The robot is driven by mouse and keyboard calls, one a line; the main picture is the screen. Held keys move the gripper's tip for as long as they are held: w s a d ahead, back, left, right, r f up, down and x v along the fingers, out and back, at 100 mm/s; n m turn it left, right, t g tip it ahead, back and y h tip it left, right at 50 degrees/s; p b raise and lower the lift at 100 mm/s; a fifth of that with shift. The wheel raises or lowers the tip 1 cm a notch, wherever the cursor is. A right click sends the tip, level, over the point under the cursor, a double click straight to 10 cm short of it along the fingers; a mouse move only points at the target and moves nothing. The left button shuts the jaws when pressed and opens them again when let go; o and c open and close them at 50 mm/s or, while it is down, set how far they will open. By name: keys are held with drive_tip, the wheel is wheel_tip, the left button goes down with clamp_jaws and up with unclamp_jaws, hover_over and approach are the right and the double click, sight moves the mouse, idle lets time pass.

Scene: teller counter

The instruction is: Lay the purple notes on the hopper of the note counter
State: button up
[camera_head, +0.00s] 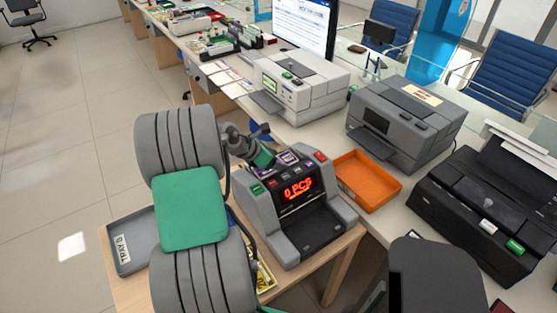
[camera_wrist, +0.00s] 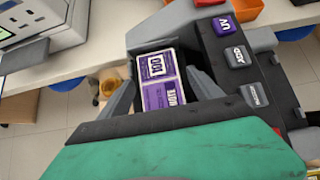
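The note counter (camera_head: 300,195) is a grey and black machine on the wooden desk, with a red display reading "0 PCS". The purple notes (camera_wrist: 158,68) are purple and white and lie flat in the dark hopper recess at its top in the wrist view. In the head view they show as a small purple patch (camera_head: 287,158). My gripper (camera_wrist: 163,80) is at the hopper, with its two grey fingers apart on either side of the notes and a gap at each side. The near edge of the notes is hidden by the gripper's black front edge.
An orange tray (camera_head: 366,180) stands right of the counter, with grey and black printers (camera_head: 405,125) beyond. A grey tray (camera_head: 132,245) and yellow notes (camera_head: 264,278) lie left of and below it, partly hidden by my arm. A white machine (camera_head: 298,85) stands behind.

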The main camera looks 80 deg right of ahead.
drive_tip(key=shift+w+a+r, duration=0.1)
drive_tip(key=shift+w+r, duration=0.05)
drive_tip(key=shift+r, duration=0.2)
drive_tip(key=v, duration=1.1)
drive_tip(key=shift+w+a+r, duration=0.2)
drive_tip(key=shift+a, duration=0.05)
drive_tip(key=w+a+r+m+t+y, duration=0.15)
drive_tip(key=w+a+m+t, duration=0.5)
drive_tip(key=w+a, duration=1.5)
drive_tip(key=s+a+m+t+y, duration=0.1)
drive_tip(key=s+a+y, duration=0.1)
drive_tip(key=a, duration=1.1)
drive_tip(key=s+a+m+t+y, duration=0.2)
drive_tip(key=a+y, duration=0.1)
drive_tip(key=a, duration=1)
drive_tip(key=shift+s+f, duration=0.4)
drive_tip(key=shift+f, duration=0.05)
